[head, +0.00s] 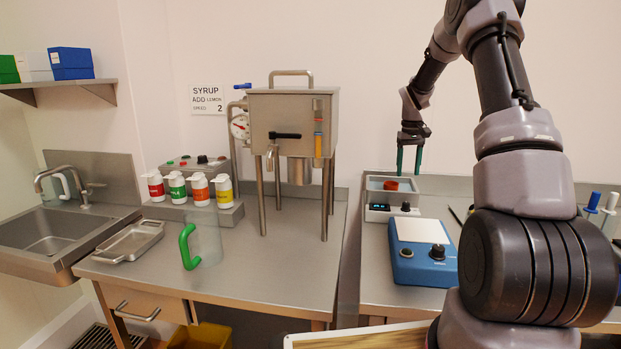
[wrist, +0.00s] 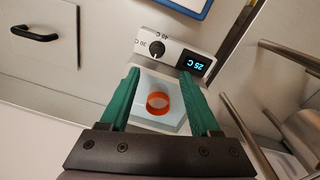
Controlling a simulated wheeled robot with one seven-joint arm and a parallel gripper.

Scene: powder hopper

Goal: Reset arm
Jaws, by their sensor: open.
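My gripper (head: 409,158) has two green fingers and points down above the water bath (head: 400,184) on the right-hand counter. In the wrist view my gripper (wrist: 162,98) is open, with nothing between its fingers. An orange-red ring-shaped thing (head: 391,185) is in the bath, below the fingers. It also shows in the wrist view (wrist: 150,104), framed between the fingers and apart from them. The bath's display (wrist: 195,64) reads 25 C, beside a black knob (wrist: 156,49).
A blue device with a white plate (head: 418,232) stands in front of the bath. The steel hopper (head: 291,120) on tall legs stands to the left, with several coloured-label bottles (head: 200,190) and a clear jug with a green handle (head: 188,246). A sink (head: 50,232) is at far left.

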